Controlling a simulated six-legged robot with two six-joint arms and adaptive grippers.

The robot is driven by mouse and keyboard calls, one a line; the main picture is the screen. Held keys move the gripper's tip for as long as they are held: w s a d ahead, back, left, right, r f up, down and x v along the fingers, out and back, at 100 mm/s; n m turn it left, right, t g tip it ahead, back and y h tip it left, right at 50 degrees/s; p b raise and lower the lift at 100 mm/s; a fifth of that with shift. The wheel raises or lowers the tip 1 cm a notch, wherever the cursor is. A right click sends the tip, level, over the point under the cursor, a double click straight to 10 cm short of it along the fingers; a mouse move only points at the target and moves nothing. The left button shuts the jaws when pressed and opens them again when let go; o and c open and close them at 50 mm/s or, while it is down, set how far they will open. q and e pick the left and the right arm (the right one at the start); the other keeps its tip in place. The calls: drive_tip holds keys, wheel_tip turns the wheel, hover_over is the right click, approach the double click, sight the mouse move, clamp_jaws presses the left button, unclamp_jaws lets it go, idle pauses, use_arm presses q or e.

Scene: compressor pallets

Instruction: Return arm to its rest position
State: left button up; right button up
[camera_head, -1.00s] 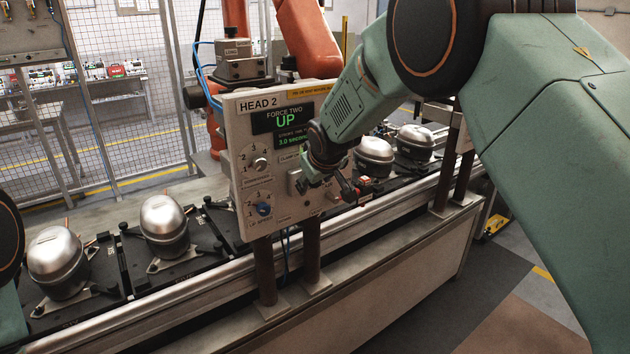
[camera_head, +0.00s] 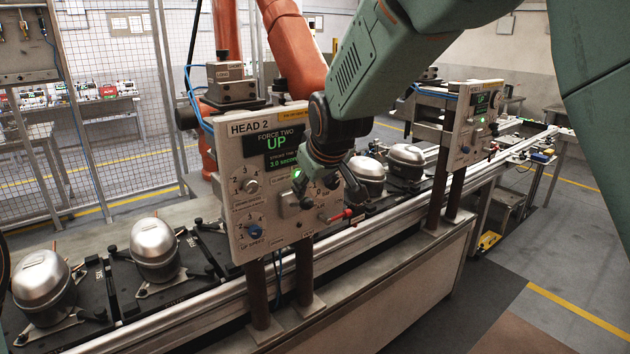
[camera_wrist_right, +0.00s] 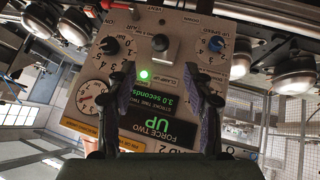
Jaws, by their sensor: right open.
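My right arm (camera_head: 395,65) comes in from the top right. My right gripper (camera_head: 328,186) is in front of the lower right part of the grey HEAD 2 control panel (camera_head: 240,180) and hides some of its controls. In the right wrist view the gripper (camera_wrist_right: 158,76) has its two dark fingers well apart with nothing between them. The panel face shows upside down behind them, with a lit green lamp (camera_wrist_right: 144,75) and a display (camera_wrist_right: 165,125) reading "FORCE TWO UP" and "3.0 seconds". Whether the fingers touch the panel cannot be told. My left gripper is out of view.
Silver compressors (camera_head: 155,243) sit on black pallets (camera_head: 120,285) along the conveyor (camera_head: 220,313). A second control panel (camera_head: 470,120) stands farther right. An orange robot arm (camera_head: 290,45) is behind the panel.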

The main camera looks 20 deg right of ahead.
drive_tip(key=shift+s+r, duration=0.25)
drive_tip(key=s+d+f+m+g+b, duration=0.1)
drive_tip(key=s+f+b, duration=0.35)
drive_tip(key=f, duration=0.75)
drive_tip(key=s+d+f+m+b, duration=0.1)
drive_tip(key=s+f+b, duration=0.1)
drive_tip(key=s+f, duration=0.75)
drive_tip(key=s+d+f+m+g+b, duration=0.1)
drive_tip(key=s+d+f+m+b, duration=0.2)
drive_tip(key=f, duration=1.1)
drive_tip(key=s+f+g+b, duration=0.6)
drive_tip(key=s+f+b, duration=0.6)
drive_tip(key=s+f, duration=1.2)
drive_tip(key=s, duration=0.4)
drive_tip(key=shift+a+f+b, duration=0.3)
drive_tip(key=shift+a+f, duration=0.05)
drive_tip(key=shift+f, duration=0.05)
